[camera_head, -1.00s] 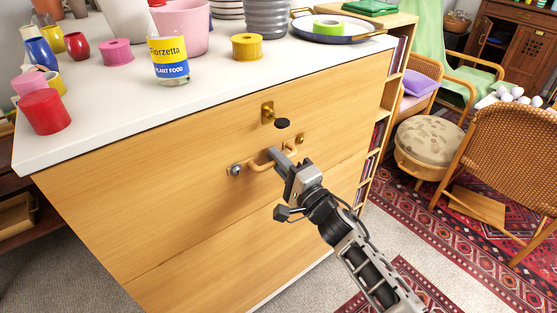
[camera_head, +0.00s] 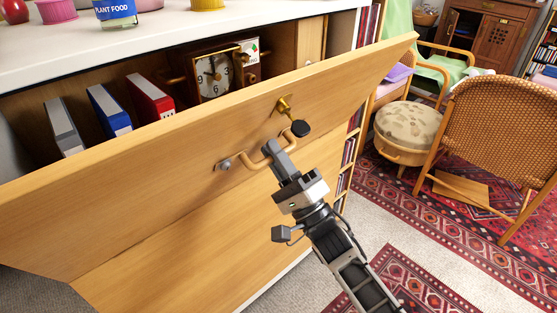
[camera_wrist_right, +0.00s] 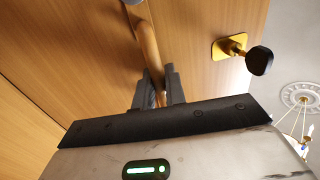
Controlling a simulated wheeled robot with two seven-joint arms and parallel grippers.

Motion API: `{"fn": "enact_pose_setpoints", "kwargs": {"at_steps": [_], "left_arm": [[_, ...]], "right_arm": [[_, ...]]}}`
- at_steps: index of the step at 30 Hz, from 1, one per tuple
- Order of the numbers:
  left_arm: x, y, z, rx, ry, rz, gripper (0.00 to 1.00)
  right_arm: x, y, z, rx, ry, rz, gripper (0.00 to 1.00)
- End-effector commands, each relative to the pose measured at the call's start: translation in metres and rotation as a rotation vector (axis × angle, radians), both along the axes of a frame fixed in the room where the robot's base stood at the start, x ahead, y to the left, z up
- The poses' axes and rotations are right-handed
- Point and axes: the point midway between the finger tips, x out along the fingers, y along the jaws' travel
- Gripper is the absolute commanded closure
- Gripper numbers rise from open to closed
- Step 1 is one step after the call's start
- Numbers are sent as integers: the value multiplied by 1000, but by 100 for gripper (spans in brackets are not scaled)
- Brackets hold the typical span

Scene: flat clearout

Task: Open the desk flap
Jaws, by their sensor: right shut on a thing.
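The wooden desk flap (camera_head: 170,165) is tilted partly open, its top edge swung out from the cabinet. A curved wooden handle (camera_head: 248,163) is fixed across its front, and a key with a black head (camera_head: 300,128) sits in a brass lock plate (camera_head: 284,104) above it. My right gripper (camera_head: 270,150) is shut on the handle. In the right wrist view the handle (camera_wrist_right: 147,45) runs between the two fingers (camera_wrist_right: 160,88), with the key (camera_wrist_right: 259,60) to the right. My left gripper is not in view.
Behind the flap, the compartment holds a grey binder (camera_head: 63,128), a blue one (camera_head: 108,110), a red one (camera_head: 150,97) and a clock (camera_head: 215,75). A round stool (camera_head: 408,128) and a wicker chair (camera_head: 500,140) stand to the right. Carpet is clear below.

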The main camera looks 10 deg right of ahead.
Motion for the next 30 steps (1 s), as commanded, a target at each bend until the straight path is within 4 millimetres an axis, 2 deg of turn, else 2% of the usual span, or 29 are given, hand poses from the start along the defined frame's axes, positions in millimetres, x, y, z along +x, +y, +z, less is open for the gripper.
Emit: {"fn": "enact_pose_setpoints", "kwargs": {"at_steps": [9, 10, 11, 20, 25, 30], "left_arm": [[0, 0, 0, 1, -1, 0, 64], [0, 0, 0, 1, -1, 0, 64], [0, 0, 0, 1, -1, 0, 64], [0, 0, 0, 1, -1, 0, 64], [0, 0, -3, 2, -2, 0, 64], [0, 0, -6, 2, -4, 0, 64]], "right_arm": [[-3, -4, -3, 1, 0, -8, 100], [-3, -4, -3, 0, 0, -7, 85], [-3, -4, -3, 0, 0, -7, 83], [-4, -6, -3, 1, -2, -9, 83], [-19, -14, -17, -1, 0, -8, 83], [-47, -28, -43, -1, 3, -7, 83]]}}
